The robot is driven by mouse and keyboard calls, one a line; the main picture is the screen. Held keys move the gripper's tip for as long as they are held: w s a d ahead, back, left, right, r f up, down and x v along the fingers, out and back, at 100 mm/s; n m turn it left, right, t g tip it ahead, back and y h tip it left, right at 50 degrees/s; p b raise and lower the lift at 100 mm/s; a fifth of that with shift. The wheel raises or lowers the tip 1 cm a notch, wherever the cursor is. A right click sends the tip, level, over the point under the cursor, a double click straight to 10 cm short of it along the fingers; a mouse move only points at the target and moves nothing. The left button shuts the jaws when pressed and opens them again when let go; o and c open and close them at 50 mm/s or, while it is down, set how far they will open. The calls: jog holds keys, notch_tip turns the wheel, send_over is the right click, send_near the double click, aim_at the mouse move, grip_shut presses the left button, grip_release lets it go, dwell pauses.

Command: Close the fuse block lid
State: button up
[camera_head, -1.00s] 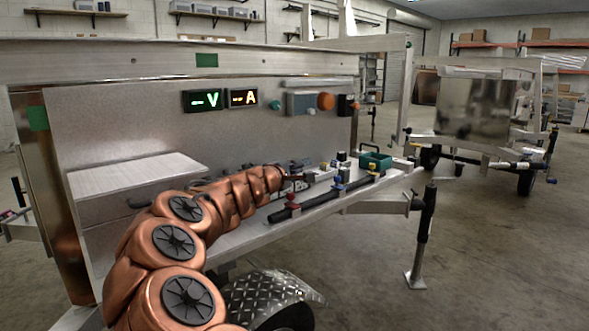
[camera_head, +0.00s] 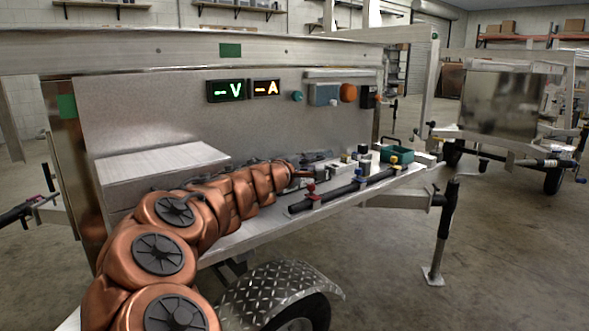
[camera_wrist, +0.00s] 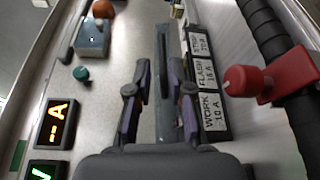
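The fuse block (camera_wrist: 207,92) lies just right of my gripper in the wrist view, with white labels reading WORK 10 A, FLASH 15 A and one partly hidden. A grey, see-through panel (camera_wrist: 163,50), which looks like its lid, stands raised along the block's left side. My gripper (camera_wrist: 160,75) has its two fingers apart, with the panel seeming to run between or just beyond them; I cannot tell whether they touch it. In the head view my gripper (camera_head: 308,170) is low over the bench, small and partly hidden by my copper-coloured arm.
A red knob (camera_wrist: 242,81) on a black bar (camera_wrist: 275,50) stands close on the right in the wrist view. The bar (camera_head: 335,193) runs along the bench's front edge. A green tray (camera_head: 398,155) sits farther right. Lit V and A displays (camera_head: 243,90) are on the back panel.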

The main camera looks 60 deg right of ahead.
jog(key=a, duration=0.6)
jog(key=shift+s+r, duration=0.2)
jog(key=shift+s, duration=0.05)
jog(key=shift+a, duration=0.1)
dwell(0.4)
jog(key=s+a+r+m+g+y+p, duration=0.1)
jog(key=s+a+r+m+y+p, duration=0.55)
jog(key=p, duration=0.95)
jog(key=s+a+r+n+y+p, duration=0.1)
jog(key=s+a+r+y+p, duration=0.2)
jog(key=a+p, duration=0.6)
jog(key=s+a+r+n+g+y+p, duration=0.1)
jog(key=s+a+r+y+p, duration=0.3)
jog(key=a+p, duration=0.6)
jog(key=s+a+r+n+g+y+p, duration=0.1)
jog(key=s+a+r+y+p, duration=0.2)
jog(key=a+p, duration=0.6)
jog(key=s+a+r, duration=0.2)
jog(key=s+a, duration=0.1)
jog(key=a, duration=0.6)
jog(key=shift+r+p, duration=0.15)
jog(key=shift+p, duration=0.15)
jog(key=shift+n+y, duration=0.25)
